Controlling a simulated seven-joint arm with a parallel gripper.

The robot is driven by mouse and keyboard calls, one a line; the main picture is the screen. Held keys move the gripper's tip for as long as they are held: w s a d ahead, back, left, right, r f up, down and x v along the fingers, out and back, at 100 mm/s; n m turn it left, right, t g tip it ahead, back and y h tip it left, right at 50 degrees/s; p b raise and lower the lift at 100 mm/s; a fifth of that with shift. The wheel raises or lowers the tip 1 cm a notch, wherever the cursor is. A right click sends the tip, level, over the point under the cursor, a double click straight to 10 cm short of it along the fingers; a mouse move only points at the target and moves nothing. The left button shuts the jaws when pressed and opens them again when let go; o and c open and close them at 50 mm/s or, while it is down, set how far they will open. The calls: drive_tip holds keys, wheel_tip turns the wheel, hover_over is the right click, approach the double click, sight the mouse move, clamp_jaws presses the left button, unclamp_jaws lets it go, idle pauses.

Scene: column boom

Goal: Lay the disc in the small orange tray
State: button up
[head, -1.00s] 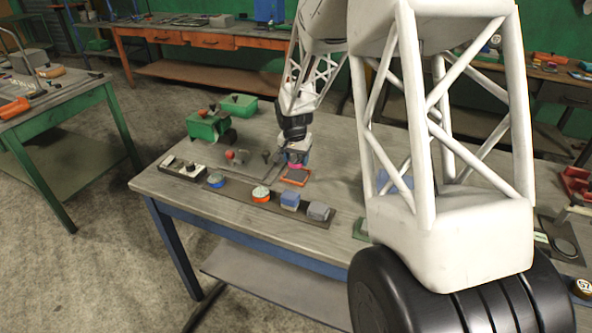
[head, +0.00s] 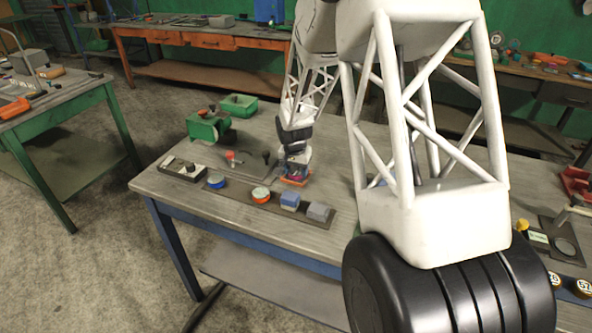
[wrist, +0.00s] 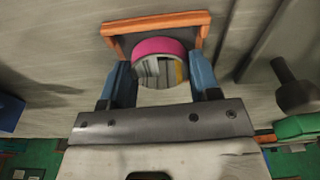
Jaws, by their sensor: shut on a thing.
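The disc (wrist: 160,47) has a bright pink rim and a shiny, mirror-like face. It is between the two blue fingers of my gripper (wrist: 160,66), which is shut on it. The small orange tray (wrist: 157,22) shows just beyond the disc in the wrist view; the disc and fingers hide much of it. In the head view my gripper (head: 294,170) is low at the tray (head: 294,183), which is partly covered. I cannot tell whether the disc touches the tray floor.
On the workbench a dark strip carries a blue-rimmed round piece (head: 217,181), an orange-rimmed one (head: 261,195), a blue block (head: 290,201) and a grey block (head: 319,212). A switch box (head: 183,169) and a green machine (head: 208,128) stand to the left.

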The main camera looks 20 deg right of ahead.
sight(295, 174)
idle(0.3)
drive_tip(key=o, duration=1.2)
drive_tip(key=shift+f, duration=0.15)
drive_tip(key=shift+c, duration=0.2)
wheel_tip(295, 174, up, 12)
drive_tip(key=s, duration=0.1)
drive_tip(key=shift+a, duration=0.45)
drive_tip(key=shift+s+r, duration=0.1)
drive_tip(key=shift+r, duration=0.1)
